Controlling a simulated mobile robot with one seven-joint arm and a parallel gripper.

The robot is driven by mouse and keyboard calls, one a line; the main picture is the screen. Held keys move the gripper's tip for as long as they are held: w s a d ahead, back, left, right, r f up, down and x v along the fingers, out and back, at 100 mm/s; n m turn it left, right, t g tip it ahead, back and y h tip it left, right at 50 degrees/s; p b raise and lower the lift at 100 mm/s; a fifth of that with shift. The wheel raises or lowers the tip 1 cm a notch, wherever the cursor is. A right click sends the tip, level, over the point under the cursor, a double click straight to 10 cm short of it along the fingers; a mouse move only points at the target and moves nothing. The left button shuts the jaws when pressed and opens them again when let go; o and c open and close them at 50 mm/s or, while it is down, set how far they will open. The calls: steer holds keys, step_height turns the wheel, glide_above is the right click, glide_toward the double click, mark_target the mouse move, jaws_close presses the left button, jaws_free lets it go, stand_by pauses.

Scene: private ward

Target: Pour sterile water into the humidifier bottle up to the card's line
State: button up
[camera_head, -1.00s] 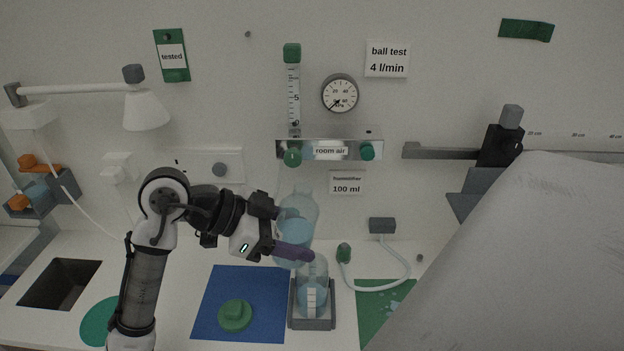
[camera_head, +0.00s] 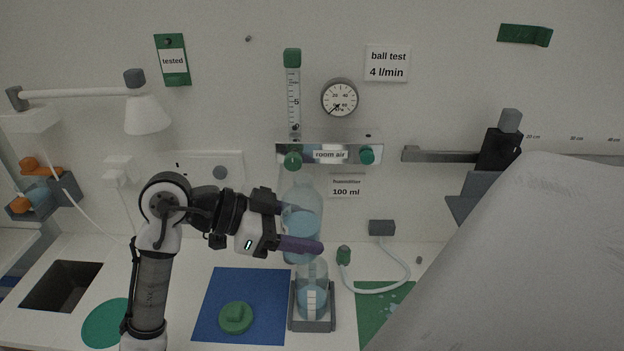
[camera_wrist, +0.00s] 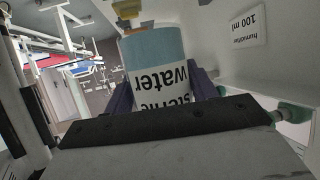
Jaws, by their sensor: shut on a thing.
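My gripper (camera_head: 301,227) is shut on the sterile water bottle (camera_head: 303,192), a clear bottle with bluish water. The bottle looks close to upright, with a slight lean. In the wrist view its label (camera_wrist: 163,82) reads "water" upside down, between my purple fingers. The humidifier bottle (camera_head: 312,273) stands directly below it in the picture, in a grey holder (camera_head: 312,325). It has a pale scale strip and bluish water inside; its exact level is hard to read. The card (camera_head: 346,186) on the wall reads "humidifier 100 ml".
A green cap (camera_head: 235,317) lies on a blue mat (camera_head: 213,300). A flowmeter (camera_head: 293,100) and a "room air" rail (camera_head: 330,154) are above. A coiled tube (camera_head: 385,288) lies to the right. A large grey slanted surface (camera_head: 530,260) fills the right front.

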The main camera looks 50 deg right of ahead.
steer(key=shift+r, duration=0.85)
steer(key=shift+f, duration=0.15)
